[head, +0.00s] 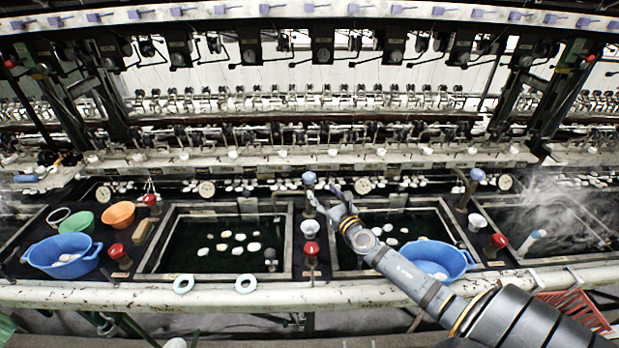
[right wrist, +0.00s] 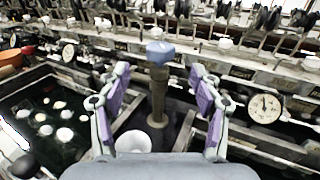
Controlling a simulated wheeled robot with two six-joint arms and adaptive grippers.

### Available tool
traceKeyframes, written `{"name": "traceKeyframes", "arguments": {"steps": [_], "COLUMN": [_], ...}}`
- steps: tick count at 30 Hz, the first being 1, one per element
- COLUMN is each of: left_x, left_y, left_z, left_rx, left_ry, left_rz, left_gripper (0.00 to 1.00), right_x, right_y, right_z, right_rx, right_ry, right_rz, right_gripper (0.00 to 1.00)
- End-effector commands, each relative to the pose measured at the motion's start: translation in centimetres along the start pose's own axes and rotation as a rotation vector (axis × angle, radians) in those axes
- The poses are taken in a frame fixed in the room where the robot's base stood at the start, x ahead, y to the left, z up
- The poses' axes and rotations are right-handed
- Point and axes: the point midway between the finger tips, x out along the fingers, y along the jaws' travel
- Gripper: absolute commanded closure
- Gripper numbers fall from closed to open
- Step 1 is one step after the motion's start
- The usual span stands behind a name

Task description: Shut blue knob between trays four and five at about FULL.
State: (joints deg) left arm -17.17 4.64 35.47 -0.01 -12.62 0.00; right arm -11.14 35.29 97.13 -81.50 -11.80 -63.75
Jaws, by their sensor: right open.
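The blue knob (head: 309,178) tops an upright post between two dark water trays, the left tray (head: 281,275) and the right tray (head: 340,258). In the right wrist view the blue knob (right wrist: 160,53) is on its brown-grey stem, ahead of my right gripper (right wrist: 158,72). The purple-padded fingers are spread, one on each side of the stem in the picture, with visible gaps and nothing held. In the head view my right gripper (head: 324,196) is close to the knob's right and slightly lower. Contact is not visible. My left gripper is out of view.
A white cup (head: 310,228) and a red knob (head: 310,248) stand in front of the post. A round dial (head: 363,186) is to its right. Another blue knob (head: 477,174) stands farther right. A blue basin (head: 432,274) sits at the right tray; steam rises at far right.

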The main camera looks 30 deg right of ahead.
Motion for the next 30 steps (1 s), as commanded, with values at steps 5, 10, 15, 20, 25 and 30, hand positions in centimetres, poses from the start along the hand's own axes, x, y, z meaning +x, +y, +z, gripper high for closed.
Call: {"name": "traceKeyframes", "arguments": {"steps": [5, 10, 15, 20, 25, 30], "left_x": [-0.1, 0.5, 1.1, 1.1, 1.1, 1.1], "left_y": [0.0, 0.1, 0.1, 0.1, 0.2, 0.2], "left_z": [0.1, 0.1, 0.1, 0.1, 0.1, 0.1], "left_rx": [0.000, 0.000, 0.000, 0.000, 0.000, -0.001], "left_ry": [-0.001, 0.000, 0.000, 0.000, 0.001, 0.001], "left_rz": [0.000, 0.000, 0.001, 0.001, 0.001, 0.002], "left_gripper": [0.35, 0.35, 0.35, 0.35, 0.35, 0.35], "right_x": [3.7, 7.1, 9.0, 9.4, 9.4, 9.4], "right_y": [0.0, 0.1, 0.0, 0.1, 0.1, 0.1], "right_z": [0.1, 0.0, -0.1, 0.0, 0.0, 0.0], "right_rx": [0.009, 0.010, 0.008, 0.007, 0.008, 0.008], "right_ry": [-0.004, -0.003, -0.001, 0.000, 0.000, 0.000], "right_rz": [-0.004, -0.002, -0.002, 0.000, -0.001, -0.001], "right_gripper": [0.35, 0.35, 0.35, 0.35, 0.37, 0.60]}}
